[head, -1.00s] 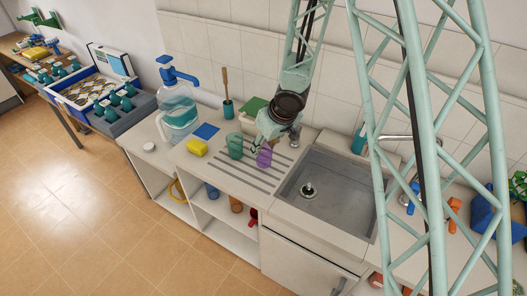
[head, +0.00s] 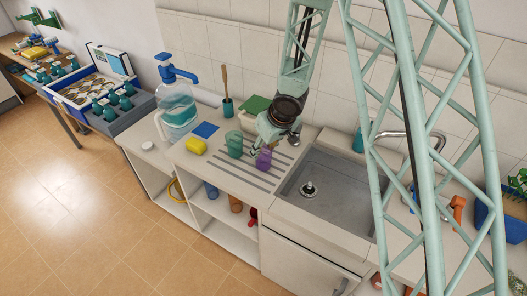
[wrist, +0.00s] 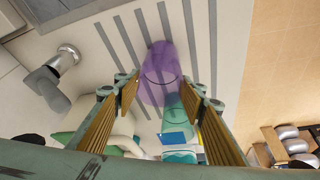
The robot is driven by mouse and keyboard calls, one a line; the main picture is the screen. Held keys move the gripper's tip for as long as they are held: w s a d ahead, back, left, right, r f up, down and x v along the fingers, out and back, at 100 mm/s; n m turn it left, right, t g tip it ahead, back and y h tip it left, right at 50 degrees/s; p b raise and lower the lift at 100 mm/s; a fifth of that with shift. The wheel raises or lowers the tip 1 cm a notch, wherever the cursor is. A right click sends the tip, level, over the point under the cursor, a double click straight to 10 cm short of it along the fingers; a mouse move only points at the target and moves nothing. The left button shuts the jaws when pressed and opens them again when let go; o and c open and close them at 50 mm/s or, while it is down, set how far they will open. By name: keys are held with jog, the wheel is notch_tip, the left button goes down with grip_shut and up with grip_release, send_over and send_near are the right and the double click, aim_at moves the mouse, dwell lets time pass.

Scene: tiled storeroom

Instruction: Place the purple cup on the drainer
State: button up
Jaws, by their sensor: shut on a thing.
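The purple cup (head: 263,160) is see-through and stands at the drainer, by the left edge of the sink. The drainer (head: 238,176) is a strip of counter with dark grey bars, which also shows in the wrist view (wrist: 113,60). My gripper (head: 265,146) is low over the drainer and shut on the purple cup. In the wrist view the cup (wrist: 160,72) lies between my fingers (wrist: 165,95). I cannot tell whether the cup's base touches the bars.
A teal cup (head: 234,144) stands on the drainer just left of the purple one. A yellow sponge (head: 196,146), a blue cloth (head: 206,130) and a water jug (head: 179,108) are further left. The sink (head: 330,185) with its tap (head: 430,138) is to the right.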

jog(key=shift+f, duration=0.1)
dwell(0.3)
jog(key=o, duration=0.7)
jog(key=shift+o, duration=0.2)
jog(key=p+v, duration=0.6)
jog(key=v, duration=0.6)
jog(key=shift+r, duration=0.2)
dwell(0.8)
